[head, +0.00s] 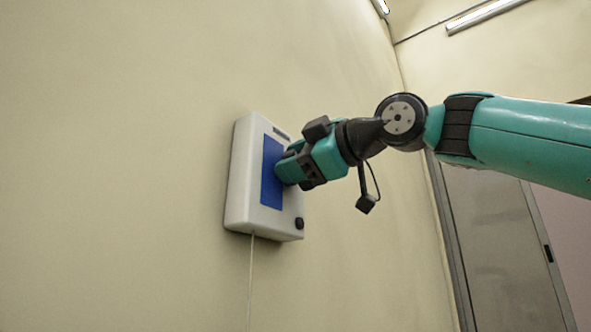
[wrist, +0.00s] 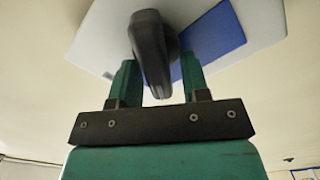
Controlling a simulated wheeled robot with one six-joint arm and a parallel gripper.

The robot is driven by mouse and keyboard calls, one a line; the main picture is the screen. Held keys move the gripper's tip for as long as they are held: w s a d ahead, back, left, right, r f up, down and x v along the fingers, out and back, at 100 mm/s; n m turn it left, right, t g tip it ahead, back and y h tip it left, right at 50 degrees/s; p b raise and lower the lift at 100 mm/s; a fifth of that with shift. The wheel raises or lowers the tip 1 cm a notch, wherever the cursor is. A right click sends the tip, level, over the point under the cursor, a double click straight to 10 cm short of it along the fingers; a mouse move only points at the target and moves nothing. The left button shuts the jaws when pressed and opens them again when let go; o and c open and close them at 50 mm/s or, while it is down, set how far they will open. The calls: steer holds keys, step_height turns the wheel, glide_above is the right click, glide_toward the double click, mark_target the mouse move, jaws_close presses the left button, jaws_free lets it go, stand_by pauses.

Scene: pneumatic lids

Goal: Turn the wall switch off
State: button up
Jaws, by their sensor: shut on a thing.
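The wall switch is a white box (head: 240,195) with a blue panel (head: 270,185) on its front, mounted on the wall; the box (wrist: 100,35) and blue panel (wrist: 215,35) also show in the wrist view. A dark grey lever (wrist: 150,50) sticks out from the box. My gripper (head: 285,170) is at the blue panel and hides the lever in the head view. In the wrist view my gripper (wrist: 158,70) has its green fingers on either side of the lever, shut on it. Whether the switch is on or off cannot be told.
A small black knob (head: 300,223) sits at the box's lower right corner. A thin cord (head: 250,285) hangs from the box's underside. A grey door (head: 500,250) stands at the right beyond my arm. The wall around the box is bare.

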steer(key=n+b, duration=0.1)
steer(key=n, duration=0.2)
steer(key=f+n+b, duration=0.1)
steer(key=n, duration=0.2)
steer(key=shift+s+a, duration=0.1)
steer(key=shift+s, duration=0.05)
steer(key=shift+n, duration=0.3)
steer(key=o, duration=0.5)
steer(key=shift+b, duration=0.3)
steer(key=shift+b+v, duration=0.8)
steer(key=shift+v, duration=7.95)
steer(key=shift+f, duration=0.1)
